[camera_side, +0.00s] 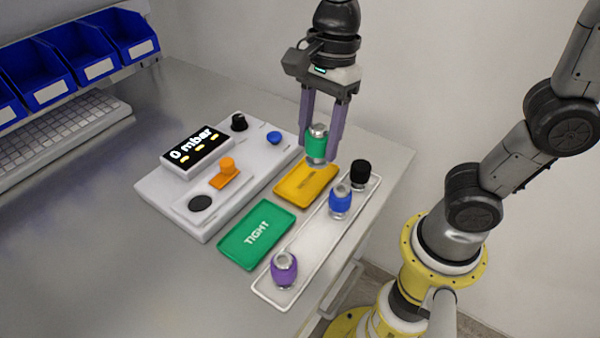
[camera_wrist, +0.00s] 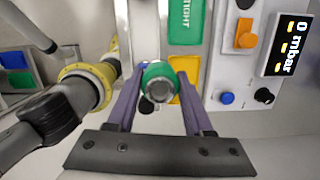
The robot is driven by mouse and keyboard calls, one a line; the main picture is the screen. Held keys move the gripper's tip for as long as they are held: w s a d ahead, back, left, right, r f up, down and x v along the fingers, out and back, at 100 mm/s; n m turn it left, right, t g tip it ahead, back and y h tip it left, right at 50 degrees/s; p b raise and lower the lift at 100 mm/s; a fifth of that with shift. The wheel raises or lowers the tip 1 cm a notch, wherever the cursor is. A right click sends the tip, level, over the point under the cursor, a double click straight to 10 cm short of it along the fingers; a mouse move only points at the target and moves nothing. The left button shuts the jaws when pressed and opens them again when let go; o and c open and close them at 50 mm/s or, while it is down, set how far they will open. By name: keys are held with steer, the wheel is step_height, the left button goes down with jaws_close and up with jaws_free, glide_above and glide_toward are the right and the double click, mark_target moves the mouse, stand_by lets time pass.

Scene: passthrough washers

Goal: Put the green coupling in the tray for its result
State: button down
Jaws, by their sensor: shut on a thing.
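My gripper (camera_side: 322,135) is shut on the green coupling (camera_side: 317,147), which has metal ends and hangs upright between the two purple fingers. The coupling appears held above or just behind the yellow tray (camera_side: 304,186); its label is not readable. The green tray (camera_side: 240,248), marked TIGHT, lies empty to the left of the yellow one. In the wrist view the coupling (camera_wrist: 159,84) sits between the fingers and covers part of the yellow tray (camera_wrist: 188,67). The green tray (camera_wrist: 187,20) is at the top there.
The test device (camera_side: 192,190) shows "0 mbar" and has an orange lever (camera_side: 226,172) and a blue button (camera_side: 273,138). A long white tray (camera_side: 314,246) holds purple (camera_side: 284,268), blue (camera_side: 340,200) and black (camera_side: 360,174) couplings. Blue bins and a keyboard are at the back left.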

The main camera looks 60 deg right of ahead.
steer(key=s+d+f+m, duration=0.1)
steer(key=s+d+m, duration=0.1)
steer(key=s+d, duration=0.5)
steer(key=m, duration=0.1)
glide_toward(304, 181)
steer(key=shift+s+a+f, duration=0.2)
steer(key=shift+s+a, duration=0.2)
steer(key=shift+s, duration=0.05)
steer(key=shift+t, duration=0.3)
steer(key=shift+w+f, duration=0.2)
steer(key=shift+f, duration=0.8)
steer(key=shift+w+f, duration=0.25)
steer(key=shift+f, duration=0.75)
steer(key=shift+f, duration=0.1)
steer(key=shift+c, duration=1.4)
jaws_free()
